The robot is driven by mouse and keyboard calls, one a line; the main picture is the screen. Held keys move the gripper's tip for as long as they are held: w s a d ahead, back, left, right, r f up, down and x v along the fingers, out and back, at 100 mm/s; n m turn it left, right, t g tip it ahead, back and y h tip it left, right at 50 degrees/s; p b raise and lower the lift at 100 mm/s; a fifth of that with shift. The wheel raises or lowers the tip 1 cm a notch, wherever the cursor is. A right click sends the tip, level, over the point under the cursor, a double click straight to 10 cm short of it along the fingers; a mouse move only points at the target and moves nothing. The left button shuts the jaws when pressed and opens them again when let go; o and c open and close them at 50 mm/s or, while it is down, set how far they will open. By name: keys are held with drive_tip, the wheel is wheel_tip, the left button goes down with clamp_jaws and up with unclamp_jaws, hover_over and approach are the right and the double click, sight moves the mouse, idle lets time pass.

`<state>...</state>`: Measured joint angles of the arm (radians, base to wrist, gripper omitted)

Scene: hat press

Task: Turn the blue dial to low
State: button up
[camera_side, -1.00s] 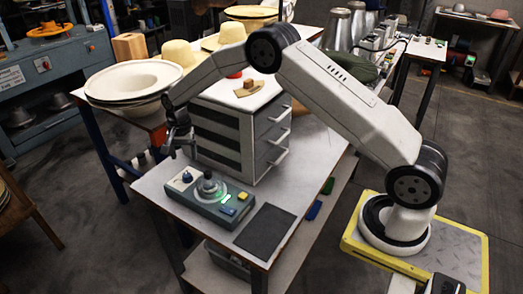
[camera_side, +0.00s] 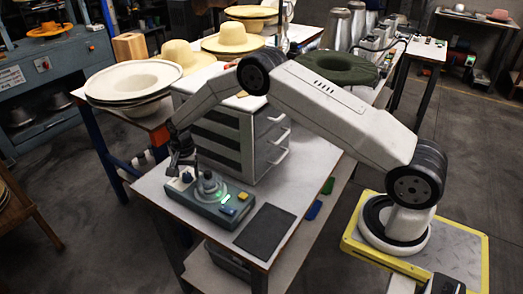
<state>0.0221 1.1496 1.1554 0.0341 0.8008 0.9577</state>
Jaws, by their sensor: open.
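The blue dial (camera_side: 187,177) is a small knob on the pale left end of the control box (camera_side: 225,215), which lies on the white table. Its pointer setting is too small to read. My gripper (camera_side: 179,172) points down over that left end of the box, right at the dial, with its dark fingers open. The fingers partly hide the dial, and I cannot tell whether they touch it.
A drawer cabinet (camera_side: 240,140) stands close behind the box. A dark mat (camera_side: 265,231) lies to the right of the box. Stacked pale hat forms (camera_side: 133,82) stand on a table at the back left. A green hat form (camera_side: 337,68) shows behind my arm.

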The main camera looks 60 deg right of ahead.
drive_tip(key=shift+f, duration=0.2)
clamp_jaws()
drive_tip(key=shift+n, duration=0.3)
drive_tip(key=n, duration=0.6)
drive_tip(key=shift+w+a, duration=0.1)
drive_tip(key=shift+w, duration=0.05)
drive_tip(key=n, duration=0.3)
drive_tip(key=shift+n, duration=0.4)
drive_tip(key=shift+a+n, duration=0.1)
drive_tip(key=shift+n, duration=1.7)
